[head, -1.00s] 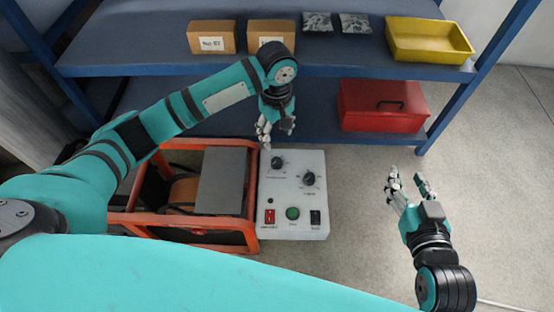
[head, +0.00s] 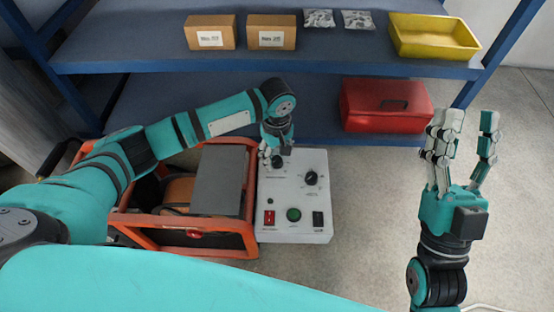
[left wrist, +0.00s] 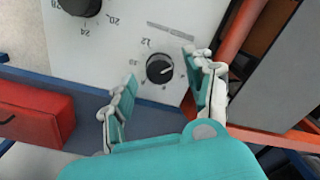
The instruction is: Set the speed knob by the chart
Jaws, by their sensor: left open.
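The white control box (head: 293,212) has two black knobs. The upper-left knob (head: 278,161) sits below my left gripper (head: 276,152); in the left wrist view this knob (left wrist: 159,68) shows between the spread fingers (left wrist: 160,78), with a pale pointer line. The fingers are open and apart from the knob in that view. The other knob (head: 311,178) stands to its right and also shows at the top of the left wrist view (left wrist: 80,5). I cannot read which is the speed knob. No chart is in view. My right gripper (head: 467,135) is open and empty over the floor.
The box also carries a red switch (head: 269,218), a green button (head: 293,215) and a black switch (head: 318,219). An orange-framed machine (head: 190,237) adjoins it. A blue shelf (head: 350,60) with boxes, packets, a yellow tray (head: 434,53) and red toolbox (head: 383,122) stands behind.

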